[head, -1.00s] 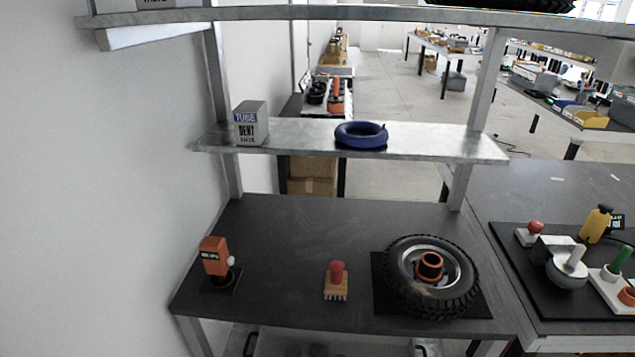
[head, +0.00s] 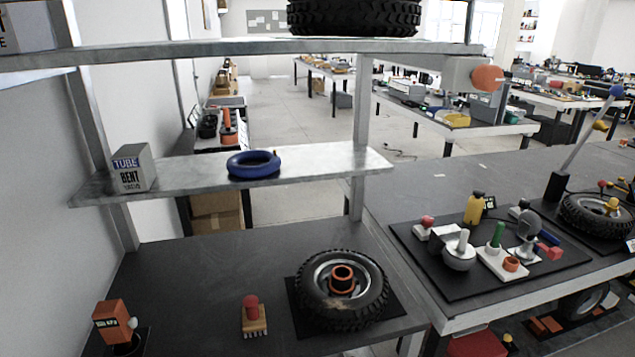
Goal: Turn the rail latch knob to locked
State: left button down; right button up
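A round orange knob (head: 487,78) sits on a grey block (head: 458,73) at the right end of the upper shelf rail. It looks like the rail latch knob, but no label or mark on it can be read, so I cannot tell how it is turned. Neither of my grippers is in view, and nothing touches the knob.
The upper shelf (head: 230,51) carries a tyre (head: 354,17). The middle shelf (head: 330,164) holds a blue ring (head: 253,164) and a tube box (head: 133,168). Below are a wheel (head: 343,312) and a brush (head: 254,318). A tool mat (head: 440,280) lies on the right bench.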

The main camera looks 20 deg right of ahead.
aim_at(486, 77)
jog(key=z, duration=1.5)
